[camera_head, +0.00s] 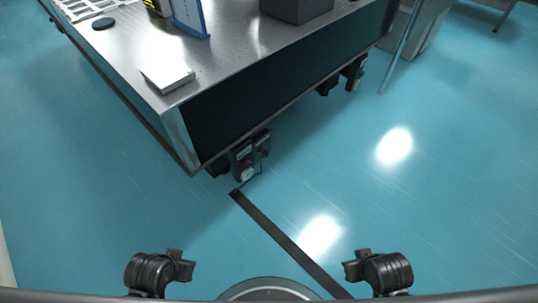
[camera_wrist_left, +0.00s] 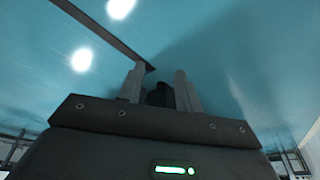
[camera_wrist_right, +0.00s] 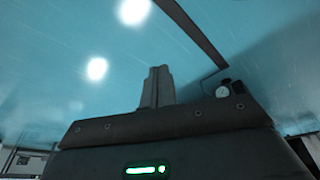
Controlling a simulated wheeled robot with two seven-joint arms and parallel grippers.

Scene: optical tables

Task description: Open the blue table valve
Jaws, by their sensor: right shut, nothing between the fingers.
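A dark valve and regulator unit (camera_head: 250,155) hangs under the near corner of the optical table (camera_head: 120,75) in the head view.
Another dark unit (camera_head: 352,72) hangs under the table's far right end. A grey bin (camera_head: 425,30) stands behind it. A dark strip (camera_head: 285,240) runs along the blue floor from the corner. A white block (camera_head: 167,78) lies on the table.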

